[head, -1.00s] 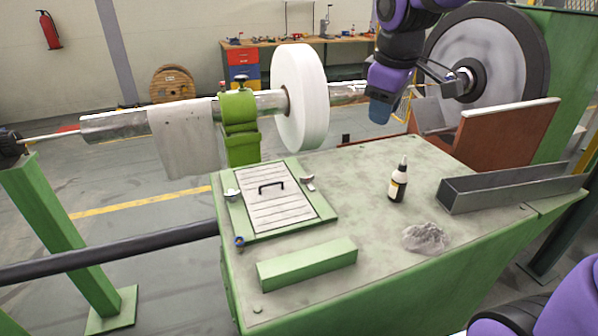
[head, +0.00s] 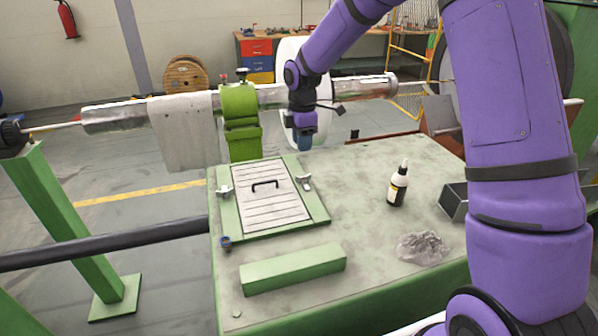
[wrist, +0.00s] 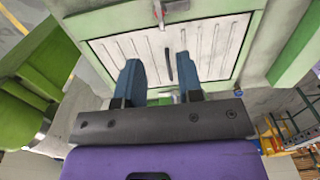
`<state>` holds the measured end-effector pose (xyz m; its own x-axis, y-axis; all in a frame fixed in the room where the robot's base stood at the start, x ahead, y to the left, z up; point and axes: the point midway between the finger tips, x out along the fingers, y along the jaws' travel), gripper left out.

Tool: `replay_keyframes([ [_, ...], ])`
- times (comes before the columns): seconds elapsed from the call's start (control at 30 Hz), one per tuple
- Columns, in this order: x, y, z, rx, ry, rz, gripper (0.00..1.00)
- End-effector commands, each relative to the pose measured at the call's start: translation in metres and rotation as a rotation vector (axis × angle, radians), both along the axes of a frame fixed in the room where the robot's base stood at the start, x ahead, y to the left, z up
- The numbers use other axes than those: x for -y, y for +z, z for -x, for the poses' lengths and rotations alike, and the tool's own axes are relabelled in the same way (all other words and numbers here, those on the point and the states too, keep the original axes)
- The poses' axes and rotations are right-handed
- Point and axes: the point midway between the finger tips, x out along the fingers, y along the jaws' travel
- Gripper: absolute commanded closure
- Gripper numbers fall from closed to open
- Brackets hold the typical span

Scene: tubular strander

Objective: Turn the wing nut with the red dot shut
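A closed slatted panel (head: 270,210) with a black handle (head: 265,183) lies in a green frame on the table. One metal wing nut (head: 224,191) sits at its left edge and another (head: 303,182) at its right edge. The head view is too small to show a red dot on either. In the wrist view a wing nut (wrist: 172,9) with a reddish patch shows at the top edge, partly cut off. My gripper (head: 304,142) points down above the far right of the panel. Its blue fingers (wrist: 161,78) are apart, with nothing between them.
A grey channel (head: 453,201) is partly behind my arm. A lime-green clamp (head: 240,115) and a white reel (head: 291,75) stand behind.

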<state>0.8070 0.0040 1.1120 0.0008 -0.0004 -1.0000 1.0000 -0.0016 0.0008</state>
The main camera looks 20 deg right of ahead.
Motion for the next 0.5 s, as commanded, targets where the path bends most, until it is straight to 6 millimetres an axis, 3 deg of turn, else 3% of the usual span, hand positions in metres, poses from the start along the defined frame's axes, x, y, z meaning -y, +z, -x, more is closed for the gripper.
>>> replay_keyframes([
  [0.17,0.000,-0.016,0.000,-0.004,0.004,-0.001,0.66],
  [0.5,-0.001,-0.074,0.000,-0.004,0.003,0.000,0.66],
])
